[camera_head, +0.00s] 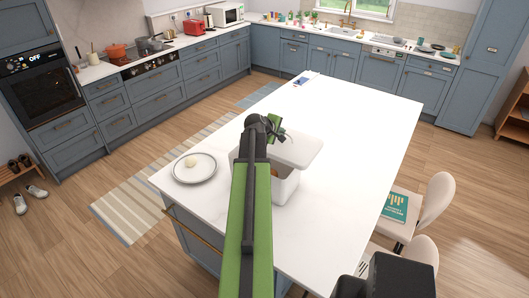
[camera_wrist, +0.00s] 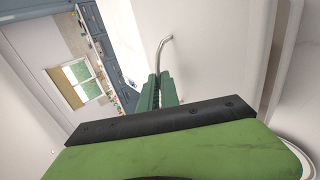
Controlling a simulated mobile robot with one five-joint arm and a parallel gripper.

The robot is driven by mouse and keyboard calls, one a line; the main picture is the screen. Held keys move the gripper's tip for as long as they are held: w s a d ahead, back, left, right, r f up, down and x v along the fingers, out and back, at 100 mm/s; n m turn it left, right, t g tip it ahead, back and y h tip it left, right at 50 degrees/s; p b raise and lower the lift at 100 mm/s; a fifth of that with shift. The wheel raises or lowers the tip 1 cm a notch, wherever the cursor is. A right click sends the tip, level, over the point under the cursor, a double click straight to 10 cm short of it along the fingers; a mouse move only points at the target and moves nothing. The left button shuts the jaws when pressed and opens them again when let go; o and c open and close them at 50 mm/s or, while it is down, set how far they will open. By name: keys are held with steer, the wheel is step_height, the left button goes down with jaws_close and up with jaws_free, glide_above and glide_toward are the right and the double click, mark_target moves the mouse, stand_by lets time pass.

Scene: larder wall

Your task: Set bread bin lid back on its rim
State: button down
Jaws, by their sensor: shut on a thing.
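The white bread bin (camera_head: 287,187) stands on the island, partly hidden behind my arm. Something brown shows inside it, so it is at least partly open. Its white lid (camera_head: 300,150) is above the bin's far side in the head view, and how far apart they are is hard to tell. In the wrist view the lid (camera_wrist: 215,45) fills the middle, with a thin curved metal handle (camera_wrist: 163,48). My gripper (camera_wrist: 160,80) is shut on this handle. In the head view my gripper (camera_head: 273,125) is at the lid's left end, partly hidden by my wrist.
A grey plate (camera_head: 194,168) with a pale round item lies left of the bin. A phone-like item (camera_head: 303,81) lies at the island's far end. The island top (camera_head: 360,120) is clear to the right. Chairs (camera_head: 432,200) stand along the right side.

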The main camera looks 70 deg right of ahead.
steer(key=w+f+b, duration=0.1)
steer(key=w, duration=0.1)
steer(key=w+d+f+b, duration=0.1)
steer(key=w+f, duration=0.1)
steer(key=w, duration=0.1)
steer(key=w+f+b, duration=0.1)
steer(key=w+f, duration=0.1)
steer(key=shift+w+d, duration=0.2)
steer(key=shift+w, duration=0.2)
steer(key=shift+f+b, duration=2.55)
steer(key=shift+b, duration=0.35)
steer(key=c, duration=1.6)
jaws_free()
steer(key=shift+r, duration=0.2)
steer(key=p+v, duration=0.4)
steer(key=v, duration=0.2)
steer(key=p+v, duration=0.4)
steer(key=v, duration=0.2)
steer(key=shift+r+p, duration=0.3)
steer(key=shift+r, duration=0.2)
